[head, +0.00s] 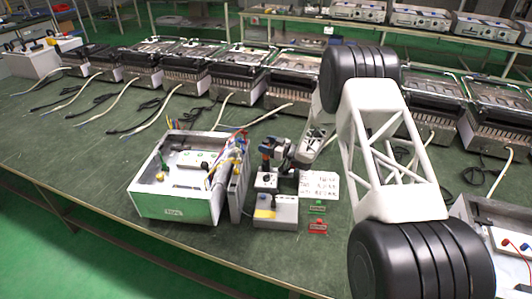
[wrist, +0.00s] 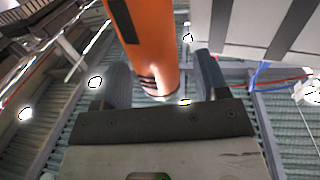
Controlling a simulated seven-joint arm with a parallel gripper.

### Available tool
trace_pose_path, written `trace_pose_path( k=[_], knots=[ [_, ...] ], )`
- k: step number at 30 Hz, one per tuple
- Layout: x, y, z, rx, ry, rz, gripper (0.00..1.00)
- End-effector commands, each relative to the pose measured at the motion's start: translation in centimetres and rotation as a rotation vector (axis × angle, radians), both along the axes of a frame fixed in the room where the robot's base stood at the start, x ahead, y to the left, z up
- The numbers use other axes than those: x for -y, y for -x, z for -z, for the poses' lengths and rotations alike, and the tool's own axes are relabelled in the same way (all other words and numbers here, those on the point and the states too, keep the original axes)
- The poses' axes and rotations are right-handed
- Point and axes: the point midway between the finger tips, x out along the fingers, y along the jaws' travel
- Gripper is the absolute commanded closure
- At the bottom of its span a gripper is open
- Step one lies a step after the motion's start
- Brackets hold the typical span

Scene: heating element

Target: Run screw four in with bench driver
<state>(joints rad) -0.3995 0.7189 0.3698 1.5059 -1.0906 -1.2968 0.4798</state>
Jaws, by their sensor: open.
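The bench driver, with an orange body (head: 265,147), stands upright on the bench among small white blocks in the head view. My gripper (head: 276,151) is at it from the right. In the wrist view the orange driver body (wrist: 140,45) comes down between the two dark fingers of my gripper (wrist: 162,65). The fingers are open, with a gap visible between the driver and the right finger. The open white heating unit (head: 180,180) stands to the left, with wires at its right side. I cannot make out screw four or any single screw.
A grey-white box with a yellow part (head: 275,211) sits in front of the driver. Several metal units line the back. Bare bench (head: 90,160) lies left.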

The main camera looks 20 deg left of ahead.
Motion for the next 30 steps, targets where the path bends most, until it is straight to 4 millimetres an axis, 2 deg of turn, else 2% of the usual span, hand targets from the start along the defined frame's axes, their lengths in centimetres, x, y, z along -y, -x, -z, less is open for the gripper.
trace_pose_path(
  k=[3, 7, 25, 30],
  knots=[
    [-1.4, -0.2, 0.0, 0.001, 0.000, 0.000, 0.33],
    [-2.3, -0.3, 0.0, 0.001, 0.000, 0.000, 0.33],
    [-2.4, -0.4, 0.0, 0.000, 0.000, 0.000, 0.33],
    [-2.4, -0.4, 0.0, 0.000, 0.000, 0.000, 0.59]
  ],
)
